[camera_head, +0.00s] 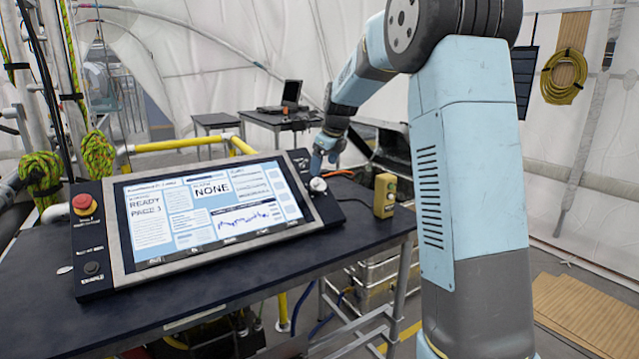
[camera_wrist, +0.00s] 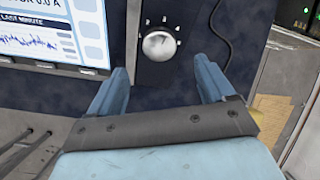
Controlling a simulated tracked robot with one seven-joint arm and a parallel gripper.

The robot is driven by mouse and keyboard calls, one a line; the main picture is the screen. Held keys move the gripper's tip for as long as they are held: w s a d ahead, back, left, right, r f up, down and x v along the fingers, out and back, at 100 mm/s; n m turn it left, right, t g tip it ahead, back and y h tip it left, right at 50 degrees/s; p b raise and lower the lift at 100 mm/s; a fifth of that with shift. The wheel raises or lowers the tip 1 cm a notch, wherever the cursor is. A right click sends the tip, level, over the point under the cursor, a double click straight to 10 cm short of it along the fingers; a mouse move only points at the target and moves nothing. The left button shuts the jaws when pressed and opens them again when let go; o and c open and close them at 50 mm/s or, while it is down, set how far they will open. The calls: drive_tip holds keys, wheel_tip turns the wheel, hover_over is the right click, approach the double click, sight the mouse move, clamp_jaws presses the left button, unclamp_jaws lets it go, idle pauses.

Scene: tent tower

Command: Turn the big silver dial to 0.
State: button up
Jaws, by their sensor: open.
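The big silver dial (camera_wrist: 159,45) is a round metal knob on the dark panel, in the upper middle of the wrist view. Small white marks ring its upper side; I cannot read the numbers or tell the pointer's setting. In the head view the dial (camera_head: 318,185) sits at the right end of the console, partly close under my gripper. My gripper (camera_wrist: 162,88) is open and empty. Its two blue fingers stand apart, left and right of the dial and lower in the wrist picture, with the dial between their lines. I see no contact with it.
The console screen (camera_head: 205,208) lies left of the dial. A red stop button (camera_head: 83,204) and a black knob (camera_head: 92,268) are at its left end. A yellow box (camera_head: 384,196) with a cable stands on the table (camera_head: 230,290) to the right. A laptop (camera_head: 290,95) is behind.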

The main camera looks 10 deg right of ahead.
sight(318, 184)
drive_tip(key=x, duration=0.8)
drive_tip(key=shift+w+f, duration=0.1)
drive_tip(key=shift+f, duration=0.1)
drive_tip(key=c, duration=1.1)
drive_tip(key=shift+o, duration=0.2)
drive_tip(key=shift+a, duration=0.1)
